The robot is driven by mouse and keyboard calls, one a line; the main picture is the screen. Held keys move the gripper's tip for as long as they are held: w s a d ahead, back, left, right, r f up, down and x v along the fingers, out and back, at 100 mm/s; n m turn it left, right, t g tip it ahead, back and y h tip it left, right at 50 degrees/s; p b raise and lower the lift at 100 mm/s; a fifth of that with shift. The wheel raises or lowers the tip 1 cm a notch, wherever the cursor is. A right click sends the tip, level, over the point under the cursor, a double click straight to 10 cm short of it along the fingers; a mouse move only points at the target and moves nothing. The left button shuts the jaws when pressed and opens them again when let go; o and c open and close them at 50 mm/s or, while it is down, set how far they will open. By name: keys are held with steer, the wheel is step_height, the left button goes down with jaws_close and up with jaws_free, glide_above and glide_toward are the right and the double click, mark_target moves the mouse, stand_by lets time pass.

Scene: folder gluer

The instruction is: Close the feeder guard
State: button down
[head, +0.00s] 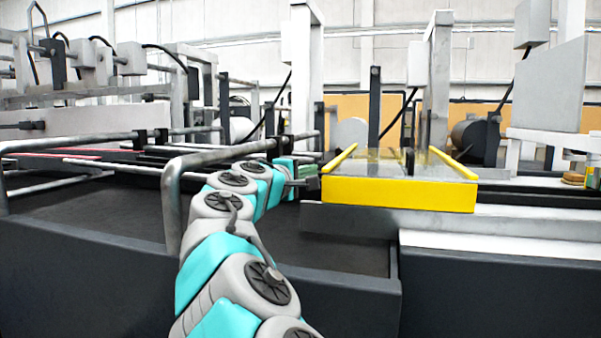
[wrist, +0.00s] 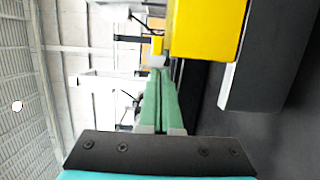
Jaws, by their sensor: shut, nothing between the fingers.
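The feeder guard (head: 398,193) is a clear panel with a yellow front bar and yellow side rails. In the head view it lies roughly level over the machine bed, right of centre. Its yellow bar also shows at the upper right of the wrist view (wrist: 207,27). My gripper (head: 314,183) is at the left end of the yellow bar, at about its height. Its green fingers are together with nothing between them in the wrist view (wrist: 162,72). I cannot tell whether the fingertips touch the guard.
A grey tubular rail (head: 172,200) stands close to the left of my arm. Metal bars and rods (head: 80,142) fill the left side. A dark post (head: 375,110) rises behind the guard. A grey ledge (head: 350,220) runs below it. The dark bed (head: 110,215) at left is mostly bare.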

mark_target(458, 181)
steer(key=shift+s+d, duration=0.2)
steer(key=shift+d, duration=0.4)
steer(key=s+d, duration=0.3)
steer(key=d, duration=0.6)
steer(key=s+d+p, duration=0.1)
steer(key=s+d, duration=0.2)
steer(key=d, duration=0.7)
steer(key=s+d+p, duration=0.1)
steer(key=s+d, duration=0.2)
steer(key=d, duration=0.7)
steer(key=shift+s+d, duration=0.15)
steer(key=shift+s, duration=0.1)
